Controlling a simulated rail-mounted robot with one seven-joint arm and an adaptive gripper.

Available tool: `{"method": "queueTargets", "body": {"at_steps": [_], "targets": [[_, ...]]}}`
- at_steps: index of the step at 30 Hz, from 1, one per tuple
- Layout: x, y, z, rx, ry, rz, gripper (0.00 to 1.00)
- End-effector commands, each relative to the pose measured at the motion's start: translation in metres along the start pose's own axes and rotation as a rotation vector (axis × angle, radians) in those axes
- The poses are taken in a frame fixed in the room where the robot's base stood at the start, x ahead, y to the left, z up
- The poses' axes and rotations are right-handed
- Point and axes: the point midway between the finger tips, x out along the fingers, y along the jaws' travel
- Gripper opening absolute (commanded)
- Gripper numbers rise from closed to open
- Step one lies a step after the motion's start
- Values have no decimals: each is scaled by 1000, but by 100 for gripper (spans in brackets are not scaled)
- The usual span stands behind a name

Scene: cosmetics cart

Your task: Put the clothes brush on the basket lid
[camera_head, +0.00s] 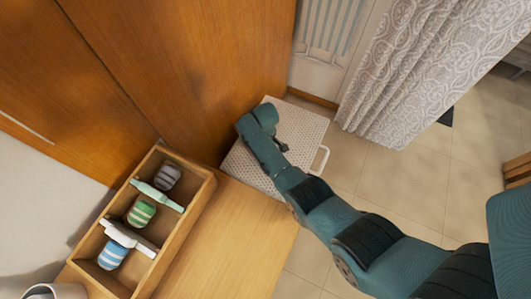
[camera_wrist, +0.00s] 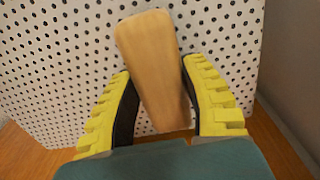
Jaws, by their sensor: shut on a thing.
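The clothes brush (camera_wrist: 155,65) shows in the wrist view as a pale wooden, rounded piece between the two yellow-ridged fingers. My gripper (camera_wrist: 158,95) is shut on it. The basket lid (camera_wrist: 60,65) is white with dark round holes and fills the background behind the brush. In the head view the basket lid (camera_head: 308,125) lies beside the wooden cabinet, with my arm reaching over it. My gripper and the brush are hidden under my arm there. I cannot tell whether the brush touches the lid.
A wooden box (camera_head: 205,190) at the left holds several striped rolled items and lighter objects. The wooden top (camera_head: 235,235) beside it is bare. A patterned curtain (camera_head: 420,70) hangs right of the basket. A white handle (camera_head: 320,160) sticks out at the basket's right side.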

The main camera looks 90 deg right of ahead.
Motion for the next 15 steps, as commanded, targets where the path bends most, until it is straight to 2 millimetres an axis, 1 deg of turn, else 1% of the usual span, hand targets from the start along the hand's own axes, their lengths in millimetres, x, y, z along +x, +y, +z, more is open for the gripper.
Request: {"method": "queueTargets", "body": {"at_steps": [1,2,9,12,13,15], "targets": [[13,0,0,0,-1,-1,12],[16,0,0,0,-1,-1,12],[15,0,0,0,0,0,12],[20,0,0,0,0,0,12],[19,0,0,0,-1,0,50],[18,0,0,0,-1,-1,63]]}}
